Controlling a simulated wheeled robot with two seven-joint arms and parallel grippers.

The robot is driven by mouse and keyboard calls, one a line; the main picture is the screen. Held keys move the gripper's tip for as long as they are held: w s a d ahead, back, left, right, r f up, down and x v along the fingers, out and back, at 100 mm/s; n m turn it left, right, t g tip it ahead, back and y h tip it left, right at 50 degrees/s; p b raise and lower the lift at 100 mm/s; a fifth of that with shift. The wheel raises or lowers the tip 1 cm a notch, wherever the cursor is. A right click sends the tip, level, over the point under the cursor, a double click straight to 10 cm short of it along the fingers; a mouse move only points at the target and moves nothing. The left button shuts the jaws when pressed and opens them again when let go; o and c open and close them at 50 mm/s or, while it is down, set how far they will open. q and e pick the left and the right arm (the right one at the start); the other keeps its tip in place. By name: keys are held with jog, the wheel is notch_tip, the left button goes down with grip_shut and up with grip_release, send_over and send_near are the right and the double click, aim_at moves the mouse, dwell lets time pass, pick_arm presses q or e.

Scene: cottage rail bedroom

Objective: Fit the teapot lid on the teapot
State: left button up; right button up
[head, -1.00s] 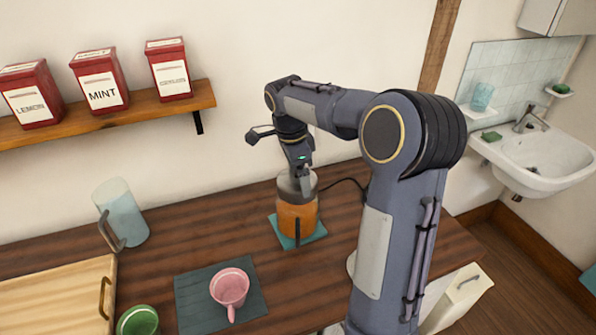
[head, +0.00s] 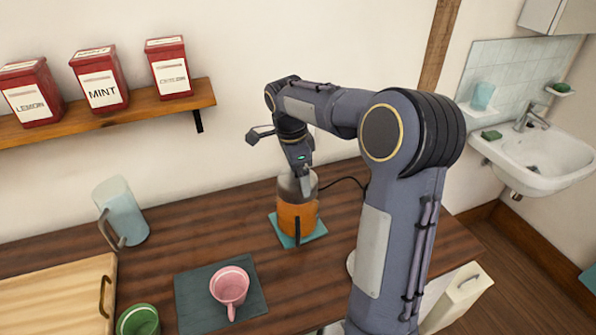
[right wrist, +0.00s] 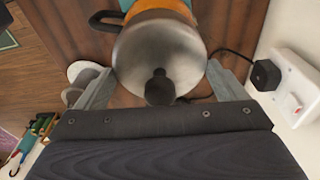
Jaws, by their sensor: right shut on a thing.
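The teapot (head: 297,219), with an orange body and a black handle, stands on a teal mat on the wooden counter. Its orange side and dark handle also show at the top of the right wrist view (right wrist: 112,20). The teapot lid (right wrist: 160,50) is a brushed-metal dome with a black knob, lying over the teapot's top. My right gripper (right wrist: 160,82) is shut on the lid, one finger at each side of it. In the head view my right gripper (head: 305,182) is at the teapot's top. Whether the lid is seated on the rim is hidden. My left gripper is out of view.
A teal mat (head: 312,237) lies under the teapot. A pink mug (head: 230,287) on a dark mat, a green cup (head: 138,320), a glass pitcher (head: 121,212) and a wooden tray (head: 55,300) stand to the left. A cord and wall socket (right wrist: 297,88) are close by.

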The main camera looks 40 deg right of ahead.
jog(key=shift+f+b, duration=0.85)
jog(key=shift+f, duration=0.4)
jog(key=shift+f, duration=0.2)
jog(key=o, duration=0.8)
jog(key=r, duration=0.5)
jog(key=a+r, duration=0.1)
jog(key=r, duration=0.1)
jog(key=shift+w+r, duration=0.2)
jog(key=shift+r, duration=0.2)
